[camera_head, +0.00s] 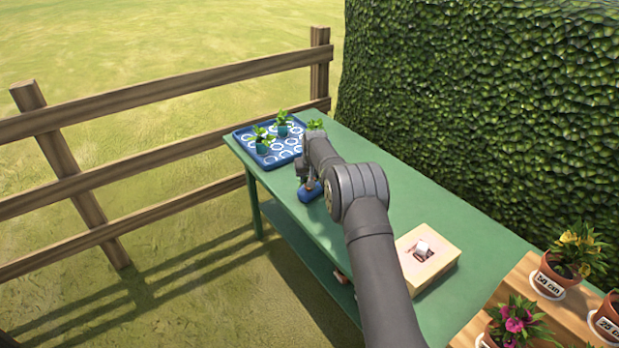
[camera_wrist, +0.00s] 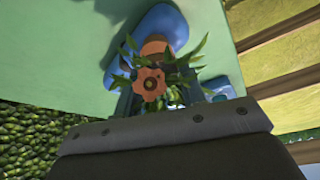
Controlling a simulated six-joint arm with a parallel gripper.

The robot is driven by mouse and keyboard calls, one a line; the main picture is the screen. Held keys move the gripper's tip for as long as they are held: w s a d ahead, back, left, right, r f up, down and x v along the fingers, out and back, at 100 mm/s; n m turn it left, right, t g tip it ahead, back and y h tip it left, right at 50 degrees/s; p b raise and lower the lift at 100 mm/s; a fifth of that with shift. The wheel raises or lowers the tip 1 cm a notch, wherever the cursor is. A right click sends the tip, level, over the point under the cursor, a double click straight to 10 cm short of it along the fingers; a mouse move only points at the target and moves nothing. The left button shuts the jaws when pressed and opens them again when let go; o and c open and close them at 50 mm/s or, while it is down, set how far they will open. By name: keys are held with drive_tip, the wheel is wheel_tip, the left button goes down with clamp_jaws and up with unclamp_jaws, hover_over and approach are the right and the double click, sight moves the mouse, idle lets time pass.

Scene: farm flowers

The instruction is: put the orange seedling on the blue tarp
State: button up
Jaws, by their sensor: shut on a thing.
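The orange seedling shows in the wrist view as an orange flower (camera_wrist: 150,84) among narrow green leaves, with an orange-brown pot part (camera_wrist: 155,47) behind it. My gripper (camera_wrist: 160,98) is shut on it; its fingers are partly hidden by leaves. The blue tarp (camera_wrist: 168,22) lies behind the seedling in that view. In the head view, the tarp (camera_head: 309,195) is a small blue patch near the table's front edge, with my gripper (camera_head: 308,182) over it. Whether the pot touches the tarp cannot be told.
A blue tray (camera_head: 272,161) with potted green seedlings stands at the table's far end. A tan box (camera_head: 440,262) with a slot is on the green table (camera_head: 405,195), right of my arm. Flower pots stand at bottom right. A hedge and wooden fence lie beyond.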

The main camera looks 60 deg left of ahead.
drive_tip(key=o, duration=1)
drive_tip(key=shift+s+d+r, duration=0.1)
drive_tip(key=shift+d+r, duration=0.05)
drive_tip(key=shift+r, duration=0.55)
drive_tip(key=v, duration=1.1)
drive_tip(key=shift+f, duration=0.15)
drive_tip(key=x, duration=1.2)
drive_tip(key=shift+r, duration=1.1)
